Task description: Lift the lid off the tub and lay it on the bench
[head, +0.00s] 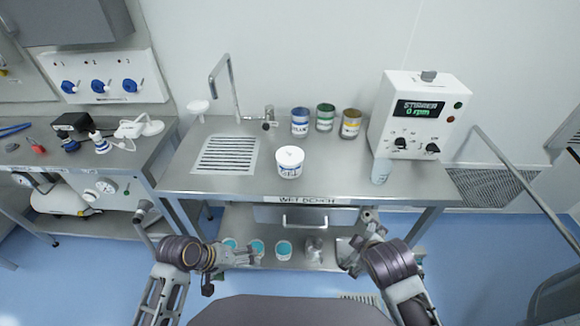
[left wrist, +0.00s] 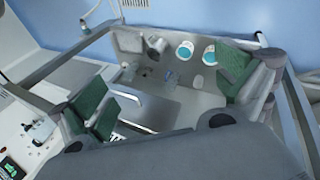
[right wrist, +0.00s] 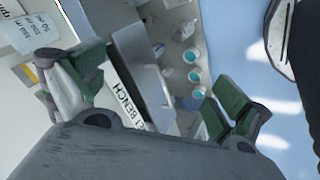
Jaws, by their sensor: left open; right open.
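The white tub (head: 289,171) stands upright on the steel wet bench (head: 340,184), near its middle. Its white lid (head: 290,155) sits on top of it. My left gripper (head: 250,257) is low in front of the bench, below the tub in the picture; its green-padded fingers are apart and empty in the left wrist view (left wrist: 170,88). My right gripper (head: 347,254) is also low in front of the bench, to the right; its fingers are apart in the right wrist view (right wrist: 158,90). Neither gripper touches the tub.
A faucet (head: 232,90) and drain grille (head: 228,153) are left of the tub. Blue, green and yellow cans (head: 325,118) stand behind it. The stirrer (head: 417,115) and a pale container (head: 381,171) are at right. Bare bench lies between tub and container. Teal-topped tubs (head: 257,249) are below.

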